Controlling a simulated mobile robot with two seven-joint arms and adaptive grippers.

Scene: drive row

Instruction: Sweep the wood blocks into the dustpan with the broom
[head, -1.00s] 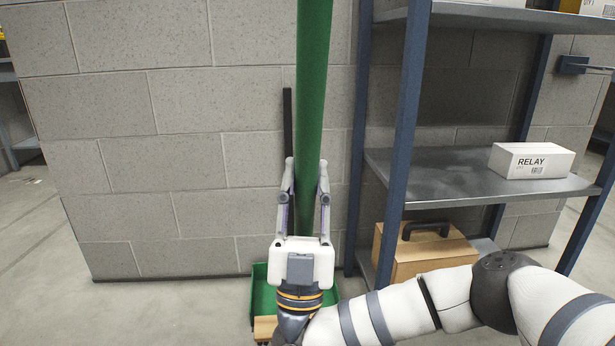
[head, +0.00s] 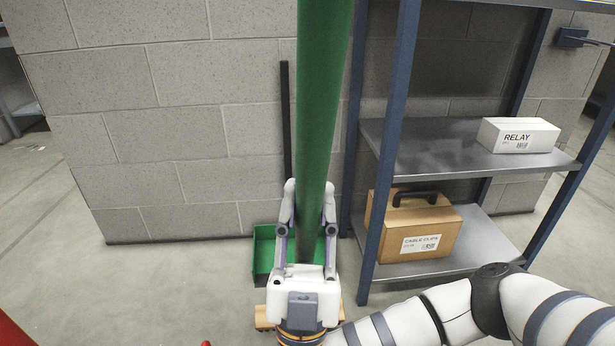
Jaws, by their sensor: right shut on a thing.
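The green broom handle (head: 318,120) runs from the top of the view down to my right gripper (head: 308,228), which is shut on it. The broom's lower end is hidden behind my gripper and wrist. The green dustpan (head: 263,254) lies on the floor against the wall, with its black upright handle (head: 286,130) behind the broom. Light wood (head: 262,316) shows beside my right wrist, in front of the dustpan; I cannot tell how many blocks it is. My left gripper is not in view.
A blue-framed metal shelf (head: 385,150) stands close on the right. It holds a white RELAY box (head: 518,135) and a tan CABLE CLIPS case (head: 413,228). The block wall (head: 150,120) closes the back. Red things show at the bottom left. The left floor is clear.

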